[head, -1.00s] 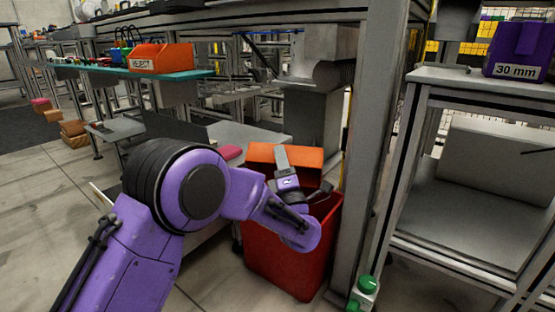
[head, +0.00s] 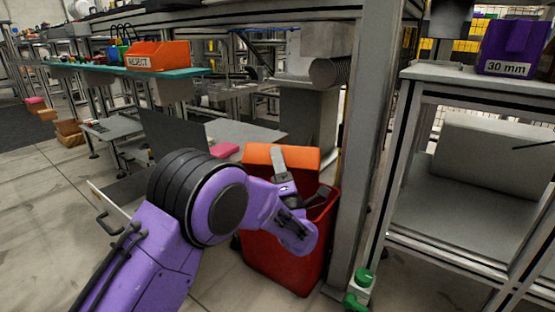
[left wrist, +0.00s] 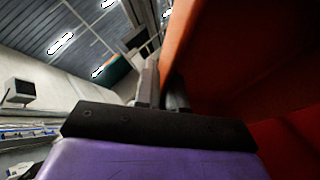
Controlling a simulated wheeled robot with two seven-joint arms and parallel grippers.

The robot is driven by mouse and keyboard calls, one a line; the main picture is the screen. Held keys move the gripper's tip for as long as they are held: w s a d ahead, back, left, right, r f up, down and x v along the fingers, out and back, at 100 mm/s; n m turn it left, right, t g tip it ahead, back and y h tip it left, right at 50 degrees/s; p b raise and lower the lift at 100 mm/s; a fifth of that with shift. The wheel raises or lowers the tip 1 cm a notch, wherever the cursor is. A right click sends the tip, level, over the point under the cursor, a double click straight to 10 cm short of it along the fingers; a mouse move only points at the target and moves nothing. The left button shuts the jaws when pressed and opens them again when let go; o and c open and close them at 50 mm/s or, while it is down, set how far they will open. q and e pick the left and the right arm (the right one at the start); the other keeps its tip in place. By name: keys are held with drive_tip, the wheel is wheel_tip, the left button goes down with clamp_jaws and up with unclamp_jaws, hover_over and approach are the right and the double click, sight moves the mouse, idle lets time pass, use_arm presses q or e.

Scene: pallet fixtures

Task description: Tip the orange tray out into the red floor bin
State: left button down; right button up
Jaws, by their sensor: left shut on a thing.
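The orange tray (head: 307,158) is above the back of the red floor bin (head: 284,258) in the head view. It looks tilted, with a broad orange face towards me; its inside and any contents are hidden. My left gripper (head: 281,165) is shut on the tray's near side. In the left wrist view its fingers (left wrist: 162,92) are against the orange tray (left wrist: 178,38), which fills the upper right. The bin stands on the floor, partly covered by my left wrist. My right gripper is not in view.
A grey post (head: 362,150) stands close to the bin's right. An orange REJECT bin (head: 158,56) sits on a teal shelf at the upper left. A purple 30 mm bin (head: 512,45) is on the right-hand bench.

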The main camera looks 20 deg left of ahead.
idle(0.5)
